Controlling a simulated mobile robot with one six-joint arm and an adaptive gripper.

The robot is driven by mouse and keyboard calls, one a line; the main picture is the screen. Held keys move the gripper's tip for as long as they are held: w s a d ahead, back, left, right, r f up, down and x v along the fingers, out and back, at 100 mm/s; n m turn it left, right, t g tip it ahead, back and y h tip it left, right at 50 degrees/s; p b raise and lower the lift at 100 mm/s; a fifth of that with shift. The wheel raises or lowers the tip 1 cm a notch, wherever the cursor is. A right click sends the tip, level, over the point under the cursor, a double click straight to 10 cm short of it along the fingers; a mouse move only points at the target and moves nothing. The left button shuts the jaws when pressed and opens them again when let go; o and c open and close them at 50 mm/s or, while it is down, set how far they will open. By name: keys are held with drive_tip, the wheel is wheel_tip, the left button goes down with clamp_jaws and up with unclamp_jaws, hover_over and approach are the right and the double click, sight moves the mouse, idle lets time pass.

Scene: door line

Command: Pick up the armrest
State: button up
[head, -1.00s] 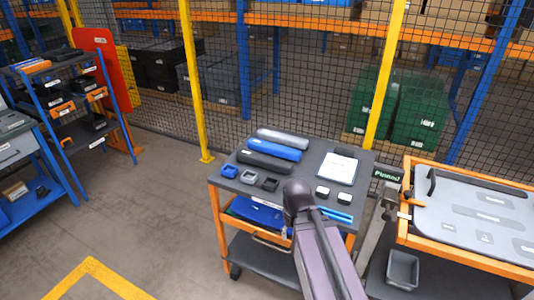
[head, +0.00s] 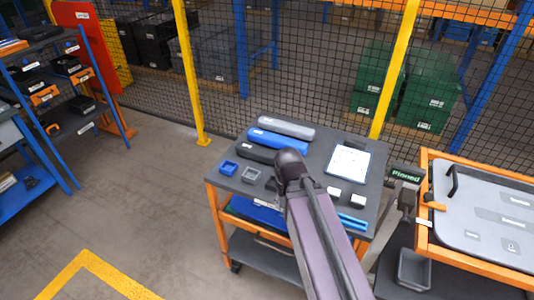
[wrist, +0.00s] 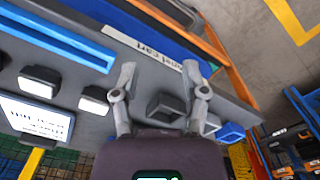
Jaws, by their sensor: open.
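Three long rounded pieces shaped like armrests lie side by side at the back left of the cart top: a grey one (head: 286,127), a blue one (head: 279,141) and a black one (head: 250,152). I cannot tell which one is meant. My arm covers the black one's right end in the head view. None of the three shows clearly in the wrist view. My gripper (wrist: 159,67) is open and empty over the cart's front part, with a small dark tray (wrist: 166,107) between and beyond its fingers. Its fingers are hidden in the head view.
The cart top (head: 318,160) also holds a blue tray (head: 229,168), a grey tray (head: 251,174), a white tablet (head: 349,160), white-topped blocks and blue strips (head: 352,221). An orange-framed bench (head: 427,210) stands close at right. Mesh fence runs behind; floor at left is clear.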

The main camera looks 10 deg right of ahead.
drive_tip(key=shift+o, duration=0.2)
drive_tip(key=o, duration=0.3)
drive_tip(key=shift+w, duration=0.1)
drive_tip(key=shift+o, duration=1.3)
drive_tip(key=shift+w+r, duration=0.15)
drive_tip(key=shift+w, duration=0.1)
wheel_tip(320, 180, up, 8)
drive_tip(key=n+p, duration=0.8)
drive_tip(key=n, duration=0.3)
hover_over(266, 152)
drive_tip(key=shift+s, duration=0.2)
wheel_tip(266, 152, down, 9)
drive_tip(key=b, duration=0.8)
drive_tip(key=shift+r, duration=0.2)
drive_tip(key=shift+w+f+b, duration=0.2)
drive_tip(key=shift+f+b, duration=2.4)
drive_tip(key=shift+b, duration=0.2)
